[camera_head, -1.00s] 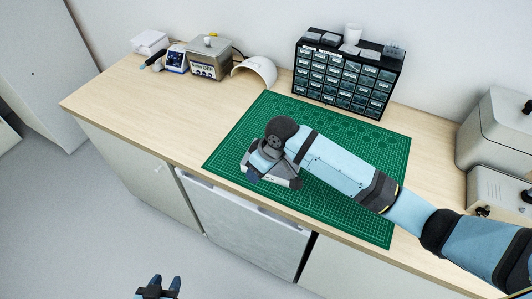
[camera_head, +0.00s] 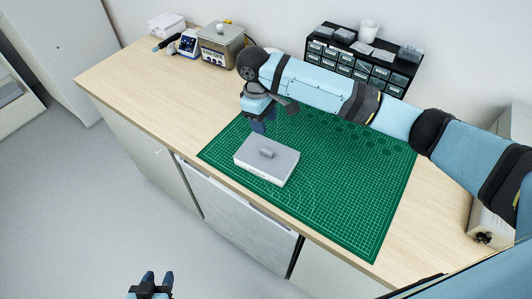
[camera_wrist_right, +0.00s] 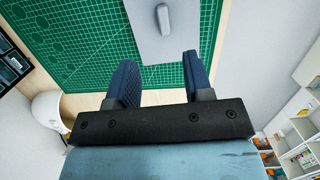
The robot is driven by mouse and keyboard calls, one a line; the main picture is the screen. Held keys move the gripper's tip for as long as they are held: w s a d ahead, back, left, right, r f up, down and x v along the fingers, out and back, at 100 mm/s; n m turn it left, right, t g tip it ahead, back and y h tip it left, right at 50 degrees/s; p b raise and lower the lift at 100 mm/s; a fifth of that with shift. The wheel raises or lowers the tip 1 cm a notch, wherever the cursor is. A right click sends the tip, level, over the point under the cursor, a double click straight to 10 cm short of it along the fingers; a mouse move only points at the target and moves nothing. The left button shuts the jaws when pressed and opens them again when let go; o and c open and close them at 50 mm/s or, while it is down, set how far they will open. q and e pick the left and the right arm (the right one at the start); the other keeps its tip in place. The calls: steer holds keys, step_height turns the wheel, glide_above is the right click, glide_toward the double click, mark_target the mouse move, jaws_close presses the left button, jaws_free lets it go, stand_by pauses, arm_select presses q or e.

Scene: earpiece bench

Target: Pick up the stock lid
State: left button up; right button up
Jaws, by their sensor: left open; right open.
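The stock lid (camera_head: 283,162) is the flat grey top with a small raised handle (camera_head: 267,153), on a low, pale box on the green cutting mat. In the right wrist view the grey lid (camera_wrist_right: 178,42) and its handle (camera_wrist_right: 163,19) lie beyond the fingertips, roughly in line with the gap between them. My right gripper (camera_head: 259,124) is open and empty, above and behind the box, apart from it; its two fingers also show in the right wrist view (camera_wrist_right: 160,64). My left gripper (camera_head: 157,278) is open and empty at the bottom edge, in front of the bench and away from the lid.
The green mat (camera_head: 340,205) is clear around the box. A dark drawer cabinet (camera_head: 365,62) stands at the back, partly behind my right arm. A grey metal device (camera_head: 220,45), a small blue-fronted unit (camera_head: 188,42) and a white box (camera_head: 167,24) stand at back left. Bare wooden worktop (camera_head: 150,85) lies left.

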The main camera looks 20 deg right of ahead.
glide_above(267, 150)
steer(key=f, duration=0.5)
steer(key=shift+w+f, duration=0.2)
steer(key=shift+w, duration=0.1)
steer(key=f, duration=0.1)
steer(key=f+p, duration=0.1)
steer(key=f, duration=0.2)
steer(key=shift+s+a+f+p, duration=0.1)
steer(key=shift+s+f+p, duration=0.15)
steer(key=shift+f+p, duration=0.15)
steer(key=shift+f, duration=0.4)
steer(key=shift+c, duration=0.2)
jaws_close()
